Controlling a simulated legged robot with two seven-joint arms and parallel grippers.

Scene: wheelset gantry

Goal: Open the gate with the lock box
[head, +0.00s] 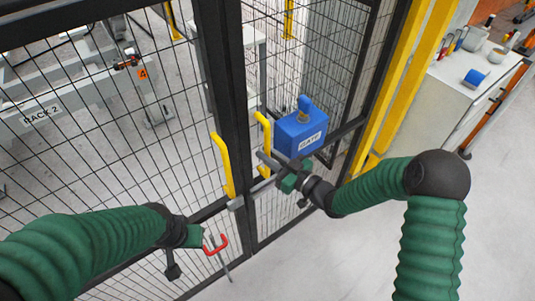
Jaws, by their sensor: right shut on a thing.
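The gate is a black-framed mesh panel (110,160) with a dark upright post (228,90). Two yellow handles stand side by side near the post, a left one (224,165) and a right one (264,130). The blue lock box (300,130), labelled GATE, sits just right of the right handle, with a blue knob on top. My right gripper (270,165) is shut at the lower part of the right yellow handle, in front of the box; its fingers partly hide the contact. My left gripper (190,240) is low at the left; its fingers are unclear.
A red U-shaped handle (217,244) with a grey rod is beside my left gripper; I cannot tell whether they touch. A grey frame marked RACK 2 (42,113) stands behind the mesh. Yellow posts (405,85) and a white cabinet (460,90) are at right. The floor front right is clear.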

